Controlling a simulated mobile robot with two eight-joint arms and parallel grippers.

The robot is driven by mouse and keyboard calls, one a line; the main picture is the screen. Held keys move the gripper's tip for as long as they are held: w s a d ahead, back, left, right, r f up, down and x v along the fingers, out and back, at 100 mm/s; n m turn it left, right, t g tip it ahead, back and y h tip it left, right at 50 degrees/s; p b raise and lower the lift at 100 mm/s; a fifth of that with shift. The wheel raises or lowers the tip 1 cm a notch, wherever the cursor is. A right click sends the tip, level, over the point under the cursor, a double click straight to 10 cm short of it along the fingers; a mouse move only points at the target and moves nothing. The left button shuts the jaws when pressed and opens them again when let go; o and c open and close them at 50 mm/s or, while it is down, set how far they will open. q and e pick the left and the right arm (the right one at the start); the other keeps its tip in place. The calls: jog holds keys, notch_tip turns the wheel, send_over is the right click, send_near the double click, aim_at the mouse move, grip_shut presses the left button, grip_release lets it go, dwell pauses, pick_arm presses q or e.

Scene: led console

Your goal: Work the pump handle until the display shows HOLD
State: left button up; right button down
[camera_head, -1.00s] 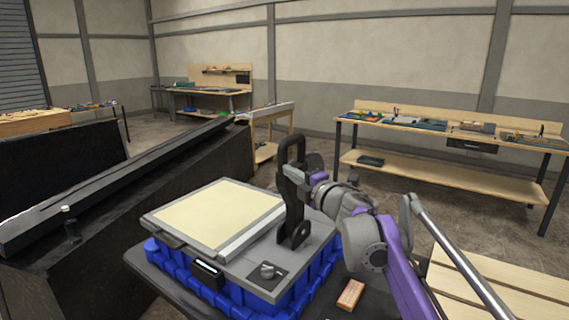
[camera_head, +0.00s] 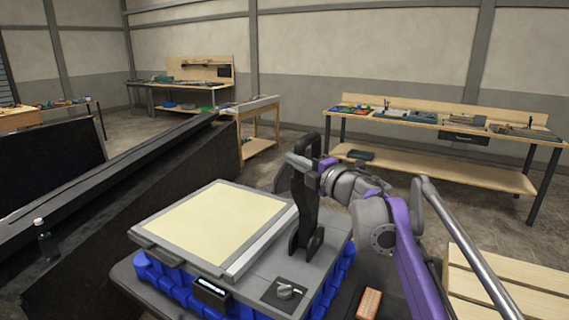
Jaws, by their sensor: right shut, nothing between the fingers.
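The console is a grey panel (camera_head: 262,262) with a large cream screen area (camera_head: 215,222), set on a blue crate-like base (camera_head: 165,280). A small dark display (camera_head: 211,291) sits at its front edge; its lit marks are too small to read. The black pump handle (camera_head: 304,215) stands on the right side of the panel, its looped top near the gripper. My right gripper (camera_head: 299,161) is shut and empty, its grey fingers against or just in front of the handle's upper part; contact is unclear. My left gripper is not in view.
An orange-brown block (camera_head: 369,303) lies right of the console. A wooden slatted surface (camera_head: 510,285) is at the right. A dark bottle (camera_head: 42,240) stands at the left. Workbenches (camera_head: 440,170) stand behind.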

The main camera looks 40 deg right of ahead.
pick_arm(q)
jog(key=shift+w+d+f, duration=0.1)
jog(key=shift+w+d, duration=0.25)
pick_arm(e)
jog(key=shift+s+d+r, duration=0.1)
jog(key=shift+d, duration=0.5)
jog(key=shift+d, duration=0.1)
